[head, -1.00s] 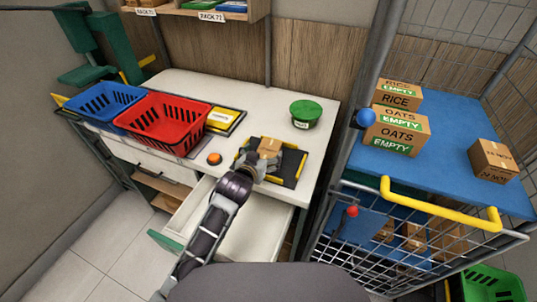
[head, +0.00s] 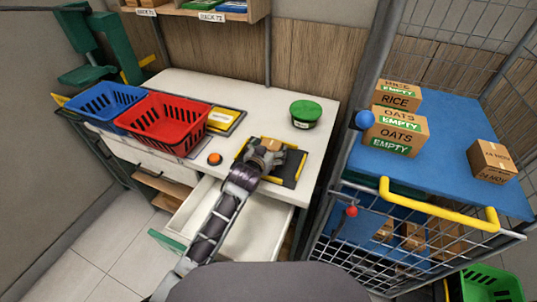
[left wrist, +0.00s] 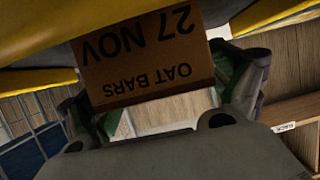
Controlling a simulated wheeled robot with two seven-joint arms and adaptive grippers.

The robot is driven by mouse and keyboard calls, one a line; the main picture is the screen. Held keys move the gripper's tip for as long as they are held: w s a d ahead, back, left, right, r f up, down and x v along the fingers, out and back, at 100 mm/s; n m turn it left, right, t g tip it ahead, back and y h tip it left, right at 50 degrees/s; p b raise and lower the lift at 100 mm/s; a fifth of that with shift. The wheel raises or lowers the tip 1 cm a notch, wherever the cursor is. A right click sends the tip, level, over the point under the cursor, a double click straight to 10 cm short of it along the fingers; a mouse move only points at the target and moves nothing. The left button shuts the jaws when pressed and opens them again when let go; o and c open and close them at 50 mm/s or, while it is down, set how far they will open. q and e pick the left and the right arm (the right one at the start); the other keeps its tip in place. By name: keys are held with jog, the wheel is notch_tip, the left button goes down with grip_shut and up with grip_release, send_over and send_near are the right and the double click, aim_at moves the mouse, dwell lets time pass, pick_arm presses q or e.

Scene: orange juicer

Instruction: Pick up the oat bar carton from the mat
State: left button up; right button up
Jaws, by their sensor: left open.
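The oat bar carton (head: 271,145) is a small brown box on the dark mat (head: 290,170) with yellow edges on the white counter. In the head view my left gripper hides most of it. In the left wrist view the carton (left wrist: 150,60) fills the upper middle, its print "OAT BARS" and "27 NOV" upside down. My left gripper (head: 266,157) is open at the carton's near side. Its fingers stand to the left and right of the carton in the wrist view; I cannot tell whether they touch it. My right gripper is out of view.
Red (head: 165,120) and blue (head: 103,101) baskets are farther left. An open drawer (head: 255,225) is below my arm. A wire cage cart with a blue shelf (head: 455,135) stands right.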

aim_at(269, 149)
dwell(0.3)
pick_arm(q)
jog(key=c, duration=1.1)
jog(key=shift+r, duration=0.15)
jog(key=shift+r, duration=4.9)
